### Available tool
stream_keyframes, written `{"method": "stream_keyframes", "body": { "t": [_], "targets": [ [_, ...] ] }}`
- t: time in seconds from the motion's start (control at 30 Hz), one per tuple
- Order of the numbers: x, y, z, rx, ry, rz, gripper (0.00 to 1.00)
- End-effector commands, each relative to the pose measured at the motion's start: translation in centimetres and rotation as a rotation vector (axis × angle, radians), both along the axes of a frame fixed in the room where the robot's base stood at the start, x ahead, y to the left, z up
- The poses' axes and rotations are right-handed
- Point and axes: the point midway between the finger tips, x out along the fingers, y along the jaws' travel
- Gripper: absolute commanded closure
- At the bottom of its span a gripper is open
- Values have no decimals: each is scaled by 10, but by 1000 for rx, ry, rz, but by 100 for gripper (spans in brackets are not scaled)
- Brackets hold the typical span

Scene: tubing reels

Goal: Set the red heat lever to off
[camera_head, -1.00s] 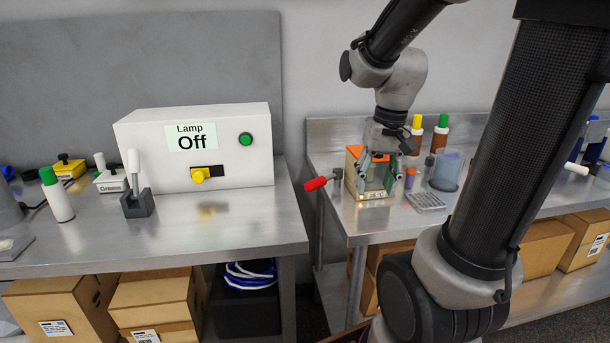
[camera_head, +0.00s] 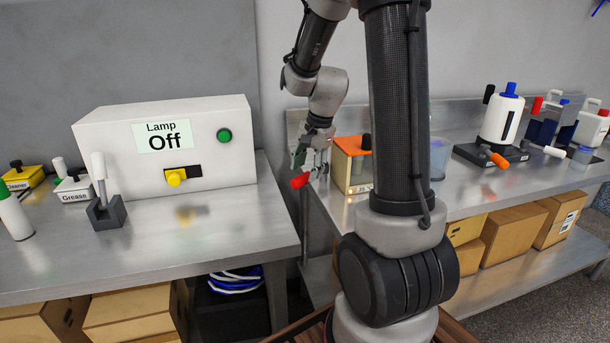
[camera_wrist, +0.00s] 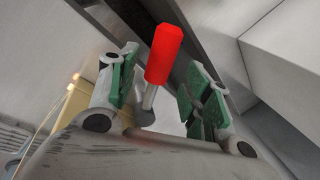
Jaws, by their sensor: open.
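The red lever (camera_head: 299,181) sticks out at the left side of the orange-topped box (camera_head: 352,166) on the right bench. In the wrist view the lever's red grip (camera_wrist: 164,54) and its grey rod lie between the two green-padded fingers of my gripper (camera_wrist: 160,92), with a gap on either side. My gripper (camera_head: 310,158) is open and close above the lever in the head view. Part of the lever is hidden behind the gripper there. The box has a small display on its front, too small to read here.
A white lamp box (camera_head: 168,152) reading "Lamp Off" stands on the left bench (camera_head: 130,240), with a white-handled lever (camera_head: 100,180) before it. A gap separates the two benches. Bottles and an orange-handled device (camera_head: 496,158) stand farther right.

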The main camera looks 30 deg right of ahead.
Motion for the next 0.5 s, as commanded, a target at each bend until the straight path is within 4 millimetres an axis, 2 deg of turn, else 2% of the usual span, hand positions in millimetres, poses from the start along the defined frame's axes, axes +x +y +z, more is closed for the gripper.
{"method": "stream_keyframes", "body": {
  "t": [0.1, 0.2, 0.5],
  "targets": [
    [4, 2, -18, 0, 3, 0, 51],
    [6, 2, -26, -1, 2, 2, 51],
    [7, 3, -31, -1, 1, 2, 51]
  ]
}}
